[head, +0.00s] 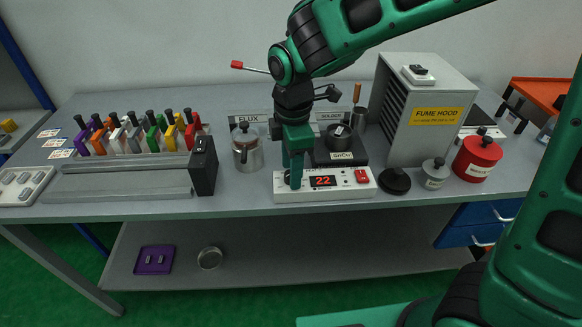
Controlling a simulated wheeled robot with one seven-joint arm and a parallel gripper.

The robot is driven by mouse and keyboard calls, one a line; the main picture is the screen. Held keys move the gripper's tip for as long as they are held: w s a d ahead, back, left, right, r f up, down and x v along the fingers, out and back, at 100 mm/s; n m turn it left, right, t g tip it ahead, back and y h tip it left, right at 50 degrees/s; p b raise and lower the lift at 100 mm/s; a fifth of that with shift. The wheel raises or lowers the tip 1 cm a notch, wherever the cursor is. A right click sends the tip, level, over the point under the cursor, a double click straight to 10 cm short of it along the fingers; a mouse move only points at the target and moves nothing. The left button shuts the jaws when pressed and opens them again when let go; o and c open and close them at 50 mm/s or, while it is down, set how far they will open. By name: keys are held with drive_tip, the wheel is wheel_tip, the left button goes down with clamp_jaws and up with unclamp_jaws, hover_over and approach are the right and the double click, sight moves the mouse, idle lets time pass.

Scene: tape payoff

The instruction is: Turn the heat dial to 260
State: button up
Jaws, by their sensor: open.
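A low white heat control box (340,183) sits at the front edge of the bench. Its red display (323,181) reads 22, and a red switch (362,176) is at its right end. My gripper (293,180) points down over the left end of the box, where the dial appears to be. My fingers hide most of the dial, and I cannot tell whether they touch it. The gripper is open. Behind the box stands a dark hot plate (340,156) with a small dark pot (339,136) on it.
A metal flux pot (247,148) stands left of my gripper. A grey fume hood (413,105) stands at the right, with a grey canister (434,172) and a red can (477,157) near it. Coloured-handled items (155,140) line the left. The lower shelf (290,258) is mostly clear.

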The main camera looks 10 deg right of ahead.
drive_tip(key=shift+f, duration=0.2)
drive_tip(key=c, duration=1)
drive_tip(key=shift+c, duration=0.2)
drive_tip(key=shift+m, duration=0.3)
